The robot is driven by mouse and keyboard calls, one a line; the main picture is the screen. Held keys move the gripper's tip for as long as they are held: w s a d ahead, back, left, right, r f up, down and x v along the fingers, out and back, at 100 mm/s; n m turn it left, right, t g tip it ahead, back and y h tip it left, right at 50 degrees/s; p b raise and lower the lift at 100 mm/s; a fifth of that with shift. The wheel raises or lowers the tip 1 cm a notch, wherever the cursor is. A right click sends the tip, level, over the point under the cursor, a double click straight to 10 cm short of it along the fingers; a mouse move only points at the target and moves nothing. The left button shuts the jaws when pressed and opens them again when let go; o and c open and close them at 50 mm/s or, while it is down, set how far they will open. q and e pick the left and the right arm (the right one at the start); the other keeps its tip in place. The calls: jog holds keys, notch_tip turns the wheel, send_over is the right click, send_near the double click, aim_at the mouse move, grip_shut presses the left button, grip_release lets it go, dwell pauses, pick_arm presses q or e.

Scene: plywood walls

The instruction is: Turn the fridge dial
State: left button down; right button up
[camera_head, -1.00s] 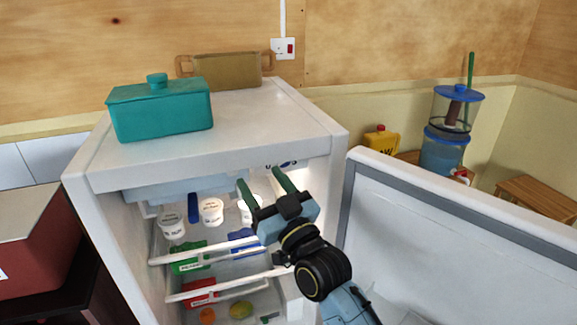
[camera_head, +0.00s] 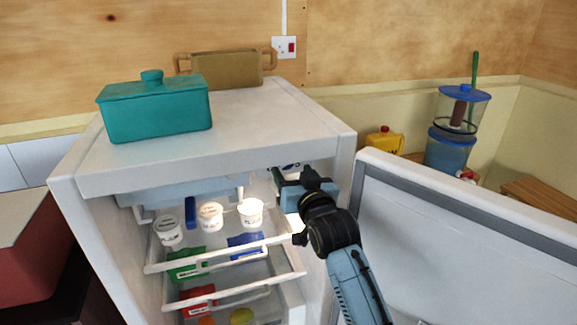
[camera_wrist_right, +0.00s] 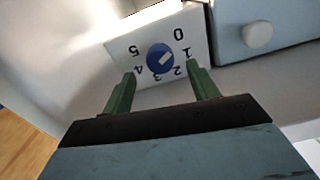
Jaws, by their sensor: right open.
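The fridge (camera_head: 235,152) stands open. In the right wrist view, its dial (camera_wrist_right: 160,58) is a round blue knob with a pale pointer mark, on a white panel (camera_wrist_right: 120,48) numbered 0 to 5. The pointer slants toward the upper right in that picture. My right gripper (camera_head: 290,178) reaches into the upper right of the fridge. In the wrist view its green fingers (camera_wrist_right: 160,72) are open, one on each side of the dial's near edge, with nothing between them. I cannot tell whether they touch it. In the head view the dial is hidden. My left gripper is not in view.
The open fridge door (camera_head: 450,225) stands right of my arm. White tubs (camera_head: 251,212) and coloured packets sit on shelves below and left of the gripper. A teal lidded box (camera_head: 155,110) and a brown tray (camera_head: 228,70) stand on top.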

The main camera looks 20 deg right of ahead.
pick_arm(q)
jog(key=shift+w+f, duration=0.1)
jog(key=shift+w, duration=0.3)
pick_arm(e)
jog(key=shift+w, duration=2.1)
jog(key=c, duration=1)
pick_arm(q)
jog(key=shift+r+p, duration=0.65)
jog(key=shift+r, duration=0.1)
pick_arm(e)
jog(key=shift+n, duration=0.8)
jog(key=o, duration=1)
